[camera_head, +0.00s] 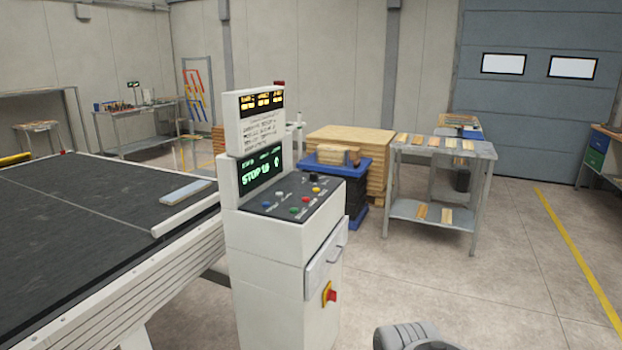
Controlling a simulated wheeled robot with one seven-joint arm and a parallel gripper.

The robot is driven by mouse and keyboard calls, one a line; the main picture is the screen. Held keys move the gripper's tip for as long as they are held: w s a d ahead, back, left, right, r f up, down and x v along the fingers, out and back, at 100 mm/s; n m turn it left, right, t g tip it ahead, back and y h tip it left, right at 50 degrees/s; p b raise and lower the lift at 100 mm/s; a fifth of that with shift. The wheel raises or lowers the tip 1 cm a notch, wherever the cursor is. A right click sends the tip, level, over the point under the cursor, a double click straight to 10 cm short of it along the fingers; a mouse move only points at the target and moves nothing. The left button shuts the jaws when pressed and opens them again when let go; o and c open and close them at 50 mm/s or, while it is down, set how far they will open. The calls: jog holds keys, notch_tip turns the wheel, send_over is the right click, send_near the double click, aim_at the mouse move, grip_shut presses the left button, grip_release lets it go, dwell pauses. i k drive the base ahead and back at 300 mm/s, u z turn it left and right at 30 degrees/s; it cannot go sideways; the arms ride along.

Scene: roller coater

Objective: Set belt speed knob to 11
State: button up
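A white control cabinet (268,255) stands at the middle, with a dark sloped control panel (322,197) on top. Several small buttons or knobs in blue, green, red, yellow, white and black sit on it. Their labels are too small to read, so I cannot tell which one is the belt speed knob. A green-lit display (262,172) above the panel reads "STOP" with a number that looks like 15 or 16. My gripper's fingers do not show. A grey rounded part at the bottom edge, right of the cabinet, seems to be my arm, apart from the panel.
A dark conveyor belt (70,215) with a board (185,191) on it lies left of the cabinet. A red emergency switch (331,295) juts from the cabinet's side. A work table (480,150) and stacked wood (345,138) stand behind. The floor (480,290) at right is clear.

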aim_at(314, 176)
jog(key=z, duration=0.75)
jog(key=i, duration=3.2)
jog(key=u, duration=3.75)
